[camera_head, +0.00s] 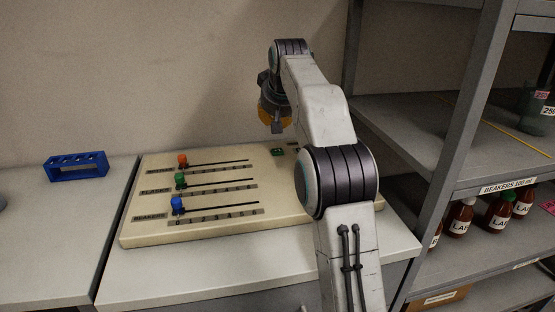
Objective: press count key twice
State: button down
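A beige control panel (220,222) lies on the bench in the middle of the head view. It has three slider tracks with a red knob (183,160), a green knob (180,180) and a blue knob (177,204), all at the left ends. A small green key (278,153) sits near the panel's back edge, and a small part lies to its right. I cannot read which key is the count key. My gripper (277,125) hangs above the back of the panel, apart from it. Its fingers are small and dark, and their opening is unclear. My arm hides the panel's right part.
A blue rack (77,167) stands on the left bench. A grey metal shelf (440,140) is on the right, with brown bottles (460,217) on a lower level. A wall is close behind the panel. The bench left of the panel is mostly clear.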

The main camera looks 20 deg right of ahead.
aim_at(274, 148)
jog(key=shift+f+b, duration=1.9)
jog(key=shift+f, duration=0.6)
jog(key=shift+f+b, duration=0.5)
jog(key=shift+f, duration=0.45)
dwell(0.6)
jog(key=shift+r, duration=0.15)
jog(key=shift+r+p, duration=0.85)
jog(key=shift+p, duration=0.25)
jog(key=shift+r, duration=0.1)
notch_tip(274, 148, up, 5)
jog(key=p, duration=0.5)
jog(key=shift+p, duration=0.3)
dwell(0.4)
